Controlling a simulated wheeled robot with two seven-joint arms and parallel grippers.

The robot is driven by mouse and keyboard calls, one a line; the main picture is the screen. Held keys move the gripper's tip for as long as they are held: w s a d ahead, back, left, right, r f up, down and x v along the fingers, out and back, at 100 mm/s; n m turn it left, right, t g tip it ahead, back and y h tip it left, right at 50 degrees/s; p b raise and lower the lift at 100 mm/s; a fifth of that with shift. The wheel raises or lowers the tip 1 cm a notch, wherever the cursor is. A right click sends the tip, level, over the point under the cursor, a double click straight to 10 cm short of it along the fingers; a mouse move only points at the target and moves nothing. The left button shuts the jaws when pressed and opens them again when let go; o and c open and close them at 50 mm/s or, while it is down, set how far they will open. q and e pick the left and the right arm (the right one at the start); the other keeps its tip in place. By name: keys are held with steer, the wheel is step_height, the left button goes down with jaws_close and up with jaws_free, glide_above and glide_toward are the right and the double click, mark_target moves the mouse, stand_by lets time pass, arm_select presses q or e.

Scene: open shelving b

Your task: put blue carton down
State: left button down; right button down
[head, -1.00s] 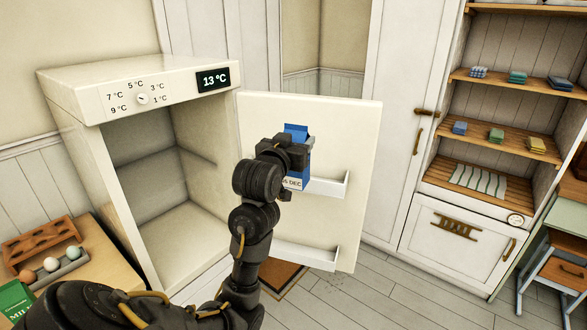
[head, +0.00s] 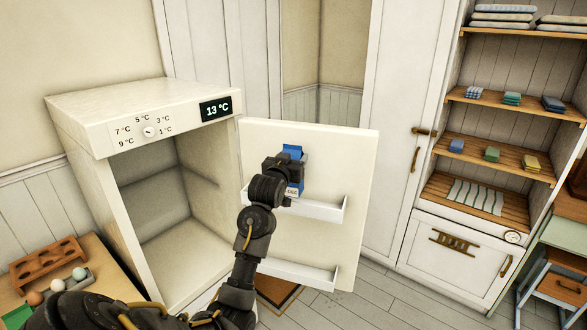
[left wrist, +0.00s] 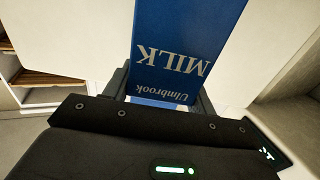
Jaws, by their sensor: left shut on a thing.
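My left gripper (head: 287,168) is shut on the blue carton (head: 293,152), a milk carton with a date label. It holds the carton in front of the open fridge door (head: 350,160), close to the upper door shelf (head: 322,209). The gripper hides much of the carton in the head view, so I cannot tell whether its base touches the shelf. In the left wrist view the carton's blue face (left wrist: 185,45) with white lettering fills the space between the fingers. My right gripper is not in view.
The fridge (head: 75,115) stands open at the left, its visible interior empty. A lower door shelf (head: 300,275) looks empty. A side table at lower left holds a wooden rack (head: 45,262) and eggs. Open shelving (head: 500,150) stands at the right.

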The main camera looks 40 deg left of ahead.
arm_select(q)
steer(key=shift+w+a+f+p, duration=0.25)
steer(key=shift+w+a+f, duration=0.15)
steer(key=shift+w+f, duration=0.3)
steer(key=shift+w+a+f+p, duration=0.2)
steer(key=shift+w+a+f, duration=0.2)
steer(key=shift+f, duration=0.4)
step_height(320, 180, down, 3)
steer(key=shift+w+r+p, duration=0.1)
steer(key=shift+p, duration=0.9)
steer(key=shift+f, duration=0.25)
steer(key=shift+f, duration=0.1)
steer(key=shift+c, duration=2.4)
jaws_free()
